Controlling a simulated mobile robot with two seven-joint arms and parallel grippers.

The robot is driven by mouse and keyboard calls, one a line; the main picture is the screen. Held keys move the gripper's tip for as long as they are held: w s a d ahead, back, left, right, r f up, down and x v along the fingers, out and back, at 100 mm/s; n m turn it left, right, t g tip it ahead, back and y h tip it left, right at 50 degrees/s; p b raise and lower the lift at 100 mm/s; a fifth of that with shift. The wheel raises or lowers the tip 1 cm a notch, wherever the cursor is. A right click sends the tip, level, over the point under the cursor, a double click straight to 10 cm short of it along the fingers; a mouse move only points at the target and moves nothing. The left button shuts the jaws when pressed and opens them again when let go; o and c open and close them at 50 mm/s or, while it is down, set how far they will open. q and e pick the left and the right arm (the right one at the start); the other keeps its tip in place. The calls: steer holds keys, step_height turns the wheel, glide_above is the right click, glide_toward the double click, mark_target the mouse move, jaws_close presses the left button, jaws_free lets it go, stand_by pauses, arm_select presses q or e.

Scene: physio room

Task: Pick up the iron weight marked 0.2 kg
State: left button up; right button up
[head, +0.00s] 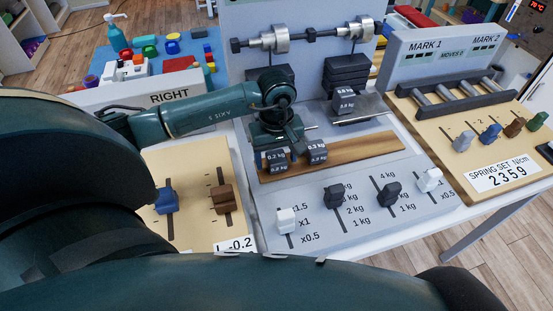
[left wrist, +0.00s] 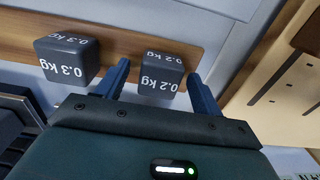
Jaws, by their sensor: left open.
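The dark iron weight marked 0.2 kg (head: 277,160) stands on a wooden strip (head: 365,149) on the grey bench panel. In the left wrist view, the same 0.2 kg weight (left wrist: 160,74) sits between the two blue fingers of my left gripper (left wrist: 158,70). The gripper is open, with a gap showing beside the weight. In the head view, my left gripper (head: 273,146) is low over the strip and partly covers the weight. A second weight marked 0.3 kg (head: 316,153) stands to the right of it; it also shows in the left wrist view (left wrist: 66,60), outside the fingers. My right gripper is not seen.
A stack of dark plates (head: 346,75) stands behind the strip. Sliders with a white knob (head: 286,221) and dark knobs (head: 334,196) lie in front. The RIGHT board (head: 178,190) is at left, and the MARK board (head: 467,170) with coloured knobs at right.

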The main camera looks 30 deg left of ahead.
arm_select(q)
steer(key=c, duration=1.2)
